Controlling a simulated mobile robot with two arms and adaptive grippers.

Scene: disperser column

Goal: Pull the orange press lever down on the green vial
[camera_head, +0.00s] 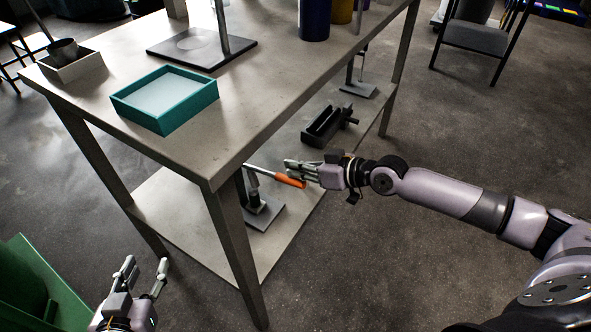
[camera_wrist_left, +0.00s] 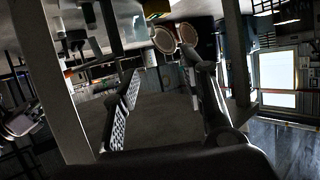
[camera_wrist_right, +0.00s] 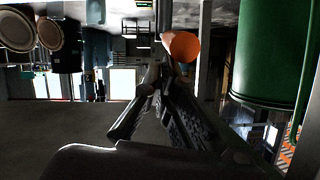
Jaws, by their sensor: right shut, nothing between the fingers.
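The orange press lever (camera_head: 290,179) sticks out from a small press stand (camera_head: 262,214) on the lower shelf, sloping slightly down towards its orange end. My right gripper (camera_head: 288,168) is shut and empty, with its fingertips just above and beside the orange handle. In the right wrist view the orange end (camera_wrist_right: 182,47) shows just beyond the shut fingertips (camera_wrist_right: 158,72); contact cannot be told. My left gripper (camera_head: 147,266) is open and empty, low in front of the table; its spread fingers (camera_wrist_left: 165,80) show in the left wrist view. I cannot make out the green vial.
The table's corner leg (camera_head: 236,255) stands just left of the press and partly hides it. A teal tray (camera_head: 165,118) sits on the tabletop. A black vise-like device (camera_head: 325,125) lies on the lower shelf behind my right gripper.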

